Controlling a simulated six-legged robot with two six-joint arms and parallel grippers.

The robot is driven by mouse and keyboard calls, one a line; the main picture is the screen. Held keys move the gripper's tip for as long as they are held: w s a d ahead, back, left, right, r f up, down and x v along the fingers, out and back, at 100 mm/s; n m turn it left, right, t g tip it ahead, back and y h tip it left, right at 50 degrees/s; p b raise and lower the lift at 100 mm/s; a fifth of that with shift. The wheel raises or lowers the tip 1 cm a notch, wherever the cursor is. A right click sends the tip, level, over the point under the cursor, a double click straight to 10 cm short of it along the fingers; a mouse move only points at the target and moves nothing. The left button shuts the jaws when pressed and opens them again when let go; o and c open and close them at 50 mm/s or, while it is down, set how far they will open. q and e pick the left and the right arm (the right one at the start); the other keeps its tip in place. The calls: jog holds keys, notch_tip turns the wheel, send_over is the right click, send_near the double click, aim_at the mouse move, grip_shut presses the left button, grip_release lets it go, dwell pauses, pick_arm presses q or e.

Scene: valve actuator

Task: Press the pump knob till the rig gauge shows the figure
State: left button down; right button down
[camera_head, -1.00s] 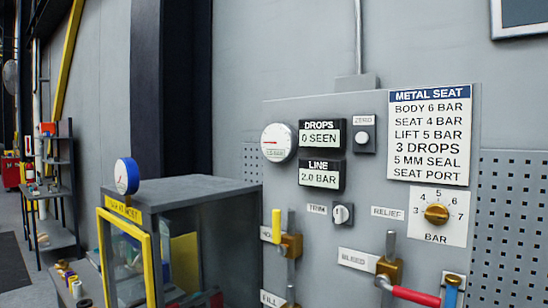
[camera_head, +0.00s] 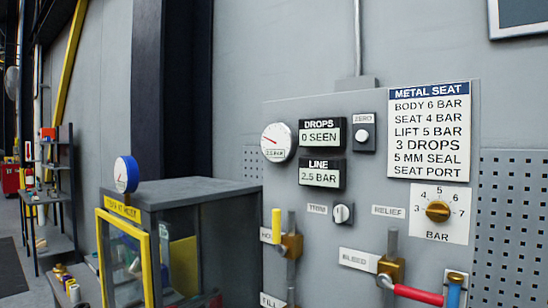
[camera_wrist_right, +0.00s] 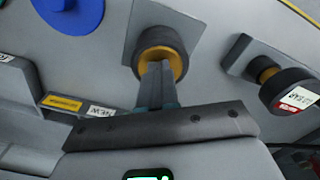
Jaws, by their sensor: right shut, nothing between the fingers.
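In the right wrist view my right gripper (camera_wrist_right: 158,72) is shut and empty. Its fingertips are at a round knob (camera_wrist_right: 163,50) with a dark rim and a yellow centre, and seem to touch it; they hide part of it. I take this for the pump knob, but no label shows on it. In the head view the white round gauge (camera_head: 278,142) has a red needle toward the left. The LINE display (camera_head: 320,174) below it reads 2.5 BAR. The METAL SEAT card (camera_head: 430,130) lists body 6, seat 4 and lift 5 bar. My left gripper is not in view.
A second dark knob (camera_wrist_right: 290,92) with a red and white label is right of the fingers. The DROPS display (camera_head: 321,136) reads 0 SEEN. The relief dial (camera_head: 438,211), the red bleed handle (camera_head: 418,295) and a yellow-framed cabinet (camera_head: 200,190) with a blue gauge are in the head view.

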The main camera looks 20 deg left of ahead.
jog(key=shift+r+p, duration=2.85)
jog(key=shift+r, duration=0.35)
jog(key=shift+f, duration=0.15)
jog(key=shift+f+b, duration=2.7)
jog(key=shift+f, duration=0.6)
jog(key=shift+r, duration=0.3)
jog(key=shift+r+p, duration=2.8)
jog(key=shift+r, duration=0.3)
notch_tip(320, 180, up, 5)
jog(key=p, duration=0.4)
